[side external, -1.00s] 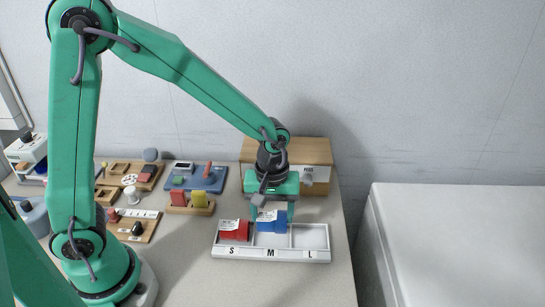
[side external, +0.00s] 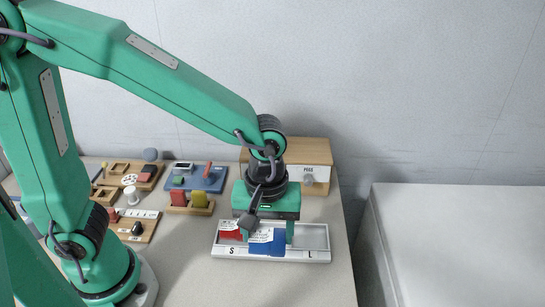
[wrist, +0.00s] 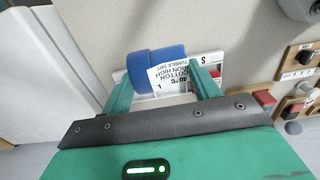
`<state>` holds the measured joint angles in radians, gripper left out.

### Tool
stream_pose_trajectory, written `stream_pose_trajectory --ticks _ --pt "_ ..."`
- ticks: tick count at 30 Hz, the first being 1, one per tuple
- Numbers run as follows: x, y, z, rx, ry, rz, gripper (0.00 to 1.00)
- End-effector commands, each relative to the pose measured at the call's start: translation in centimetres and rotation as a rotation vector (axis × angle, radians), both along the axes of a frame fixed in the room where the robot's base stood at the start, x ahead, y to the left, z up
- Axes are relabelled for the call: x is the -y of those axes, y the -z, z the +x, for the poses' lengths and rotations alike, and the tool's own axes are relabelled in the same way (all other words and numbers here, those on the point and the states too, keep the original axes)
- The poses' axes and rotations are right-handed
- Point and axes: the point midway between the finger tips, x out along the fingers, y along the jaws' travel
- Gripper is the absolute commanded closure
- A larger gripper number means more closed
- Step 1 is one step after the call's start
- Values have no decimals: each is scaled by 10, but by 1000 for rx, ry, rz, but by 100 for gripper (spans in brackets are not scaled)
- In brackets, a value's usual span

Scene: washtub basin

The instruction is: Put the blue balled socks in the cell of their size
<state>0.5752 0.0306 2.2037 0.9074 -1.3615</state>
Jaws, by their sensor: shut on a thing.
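The blue balled socks (side external: 267,246) are between the fingers of my gripper (side external: 267,237), which is shut on them. They are over the middle of the white sorting tray (side external: 222,252) and hide its middle letter; I cannot tell whether they touch it. In the wrist view the socks (wrist: 143,68) carry a white care label (wrist: 175,77) with a small letter that looks like L. The tray's front shows S at left and L at right. Its right cell (side external: 315,238) looks empty. A red item (side external: 230,236) with a white tag lies in the left cell.
A wooden box (side external: 262,149) with a white panel and knob stands behind the tray. A wooden stand (side external: 189,208) with red and yellow pieces is to the left, and a blue board (side external: 213,184) behind it. A large white block (side external: 450,240) lies right, beyond a gap.

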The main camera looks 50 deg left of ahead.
Motion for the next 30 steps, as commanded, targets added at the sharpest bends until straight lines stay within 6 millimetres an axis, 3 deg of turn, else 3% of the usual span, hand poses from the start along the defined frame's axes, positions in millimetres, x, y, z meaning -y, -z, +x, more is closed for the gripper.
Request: stream_pose_trajectory --ticks 17,30 --pt "3 0 4 0 -18 0 61" --pt "41 -3 43 -1 -280 1 61"
